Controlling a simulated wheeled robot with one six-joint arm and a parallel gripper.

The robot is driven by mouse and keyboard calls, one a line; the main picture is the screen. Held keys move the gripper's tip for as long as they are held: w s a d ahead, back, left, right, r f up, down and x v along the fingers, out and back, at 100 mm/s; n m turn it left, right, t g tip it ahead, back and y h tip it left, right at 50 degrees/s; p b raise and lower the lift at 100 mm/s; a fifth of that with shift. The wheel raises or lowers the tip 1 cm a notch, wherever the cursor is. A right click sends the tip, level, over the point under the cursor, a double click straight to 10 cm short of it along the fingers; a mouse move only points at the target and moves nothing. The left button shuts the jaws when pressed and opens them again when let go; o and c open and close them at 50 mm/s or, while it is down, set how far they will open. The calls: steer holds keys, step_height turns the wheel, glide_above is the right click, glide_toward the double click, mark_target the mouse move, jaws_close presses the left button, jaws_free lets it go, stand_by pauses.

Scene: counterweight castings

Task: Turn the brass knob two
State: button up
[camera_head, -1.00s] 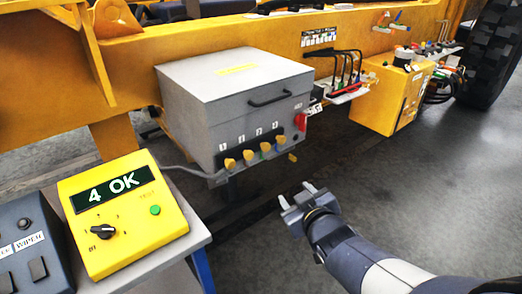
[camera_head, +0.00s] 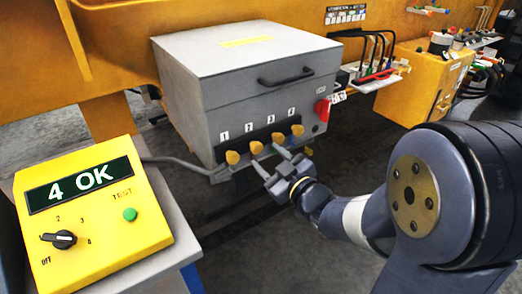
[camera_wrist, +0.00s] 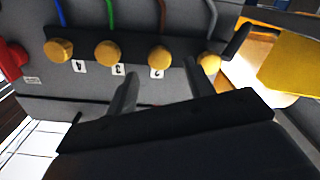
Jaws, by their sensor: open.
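The grey box (camera_head: 240,85) carries a row of brass knobs along its lower front, numbered 1 to 4. Knob two (camera_head: 256,147) is second from the left in the head view. In the upside-down wrist view, knob two (camera_wrist: 159,54) shows between my two fingers, beyond their tips. My gripper (camera_head: 269,158) is open and empty, just in front of the knob row. Its right finger in the wrist view is close to knob one (camera_wrist: 209,63). I cannot tell whether any finger touches a knob.
A yellow tester (camera_head: 95,215) reading "4 OK" stands at the left on a grey stand. A red switch (camera_head: 322,110) is on the box's right end. A yellow unit (camera_head: 430,80) and tool rack (camera_head: 380,80) are further right. A grey cable runs to the box.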

mark_target(259, 149)
steer(key=shift+x, duration=2.05)
steer(key=shift+c, duration=0.3)
steer(key=c, duration=0.9)
